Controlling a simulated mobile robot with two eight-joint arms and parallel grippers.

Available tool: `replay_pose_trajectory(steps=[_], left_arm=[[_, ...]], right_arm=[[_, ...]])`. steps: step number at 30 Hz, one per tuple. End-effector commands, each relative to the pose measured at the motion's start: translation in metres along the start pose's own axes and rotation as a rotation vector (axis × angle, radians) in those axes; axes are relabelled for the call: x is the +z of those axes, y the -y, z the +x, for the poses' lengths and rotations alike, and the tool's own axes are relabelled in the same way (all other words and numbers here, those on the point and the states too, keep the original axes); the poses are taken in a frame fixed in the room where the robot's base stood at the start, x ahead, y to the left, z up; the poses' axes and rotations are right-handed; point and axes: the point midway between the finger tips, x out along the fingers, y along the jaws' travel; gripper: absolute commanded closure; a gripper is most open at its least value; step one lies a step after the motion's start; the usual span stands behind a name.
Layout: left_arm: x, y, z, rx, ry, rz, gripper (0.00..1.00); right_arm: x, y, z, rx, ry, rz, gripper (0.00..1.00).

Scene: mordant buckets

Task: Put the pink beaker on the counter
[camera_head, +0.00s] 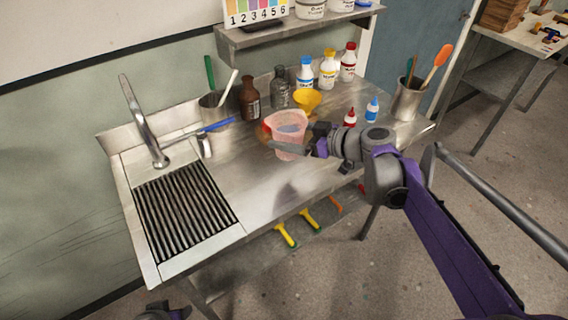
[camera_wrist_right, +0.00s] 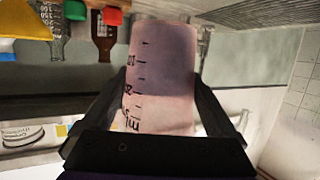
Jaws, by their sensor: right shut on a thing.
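The pink translucent beaker (camera_head: 288,122) is upright in the head view, above the middle of the steel counter (camera_head: 245,170). A dark shadow lies on the counter in front of it, so it appears raised off the surface. My right gripper (camera_head: 290,148) comes in from the right and is shut on the beaker. In the right wrist view the beaker (camera_wrist_right: 165,75), with dark scale marks, sits between the two fingers. A small dark and purple part of my left arm shows at the bottom left edge of the head view; its fingers cannot be made out.
Behind the beaker stand a yellow funnel (camera_head: 307,101), a brown bottle (camera_head: 249,99) and several capped bottles. A red-capped dropper bottle (camera_head: 350,118) and a steel pot (camera_head: 408,100) stand right. The sink grate (camera_head: 185,208) is left. The counter's front middle is clear.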

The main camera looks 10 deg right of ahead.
Motion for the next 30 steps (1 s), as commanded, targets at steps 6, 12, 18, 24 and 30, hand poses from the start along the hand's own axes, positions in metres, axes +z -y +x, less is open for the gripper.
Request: replay_pose_trajectory(steps=[6,12,18,24,30], left_arm=[[0.004,0.000,0.006,0.000,0.002,0.000,0.50],[0.005,0.000,0.008,0.000,0.003,0.000,0.50],[0.007,0.000,0.012,0.000,0.004,0.000,0.50],[0.008,0.000,0.013,0.000,0.005,0.000,0.50],[0.008,0.000,0.014,0.000,0.005,0.000,0.50]], right_arm=[[0.037,0.000,0.011,0.000,0.000,0.000,0.79],[0.050,0.000,0.015,0.000,0.000,0.000,0.79],[0.074,0.000,0.023,-0.001,0.000,0.000,0.79],[0.081,0.001,0.025,-0.001,-0.001,0.000,0.79],[0.083,0.001,0.026,0.000,0.000,0.000,0.79]])
